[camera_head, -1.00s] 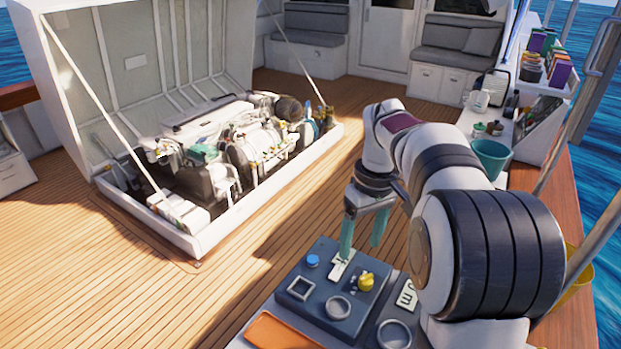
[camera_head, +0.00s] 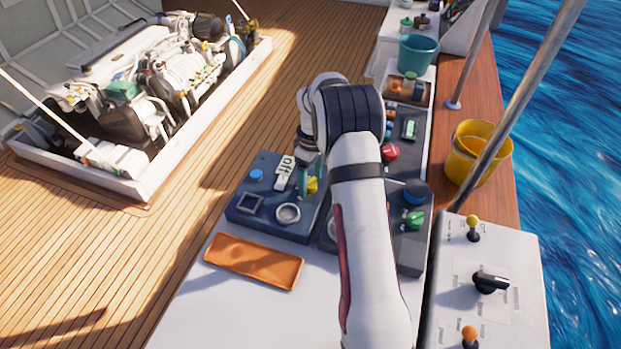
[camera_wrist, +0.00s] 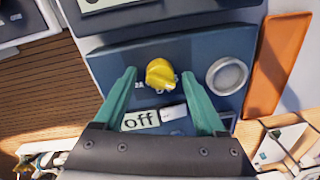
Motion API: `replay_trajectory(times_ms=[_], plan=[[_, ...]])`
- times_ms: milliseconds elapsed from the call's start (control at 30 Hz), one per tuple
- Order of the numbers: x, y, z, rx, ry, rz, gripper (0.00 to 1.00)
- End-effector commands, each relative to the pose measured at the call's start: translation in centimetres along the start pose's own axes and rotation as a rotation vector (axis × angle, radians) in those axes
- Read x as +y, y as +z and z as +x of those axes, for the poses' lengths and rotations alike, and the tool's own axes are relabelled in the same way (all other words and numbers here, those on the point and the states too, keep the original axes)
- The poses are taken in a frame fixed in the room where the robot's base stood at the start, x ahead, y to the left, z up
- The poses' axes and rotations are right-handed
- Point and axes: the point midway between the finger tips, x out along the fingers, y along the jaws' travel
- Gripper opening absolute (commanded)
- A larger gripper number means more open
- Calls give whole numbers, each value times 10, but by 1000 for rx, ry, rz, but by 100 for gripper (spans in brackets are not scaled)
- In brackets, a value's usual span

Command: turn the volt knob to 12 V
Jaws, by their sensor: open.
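A yellow knob (camera_wrist: 160,74) sits on a dark blue panel (camera_wrist: 205,50) in the wrist view. Small white marks beside it are too small to read fully. A light display reading "off" (camera_wrist: 140,120) is on the same panel; it also shows in the head view (camera_head: 285,166). My gripper (camera_wrist: 159,72) has teal fingers spread open, one on each side of the yellow knob; whether they touch it I cannot tell. No frame shows a readable volt label.
The panel also has a round ring (camera_head: 288,213) and a blue button (camera_head: 256,174). An orange tray (camera_head: 254,262) lies in front. Right of my arm are a red knob (camera_head: 390,153), a green knob (camera_head: 415,219) and a white box with a black knob (camera_head: 490,283).

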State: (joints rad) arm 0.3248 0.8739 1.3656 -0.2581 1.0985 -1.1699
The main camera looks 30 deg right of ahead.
Motion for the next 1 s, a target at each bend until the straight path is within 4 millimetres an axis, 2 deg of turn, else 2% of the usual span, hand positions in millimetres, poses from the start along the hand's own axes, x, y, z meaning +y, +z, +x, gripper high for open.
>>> replay_trajectory(times_ms=[300, 700, 1000], plan=[[0, 0, 4, 0, 0, 0, 73], [0, 0, 3, 1, 1, 0, 1], [1, 0, 3, 2, 3, 22, 0]])
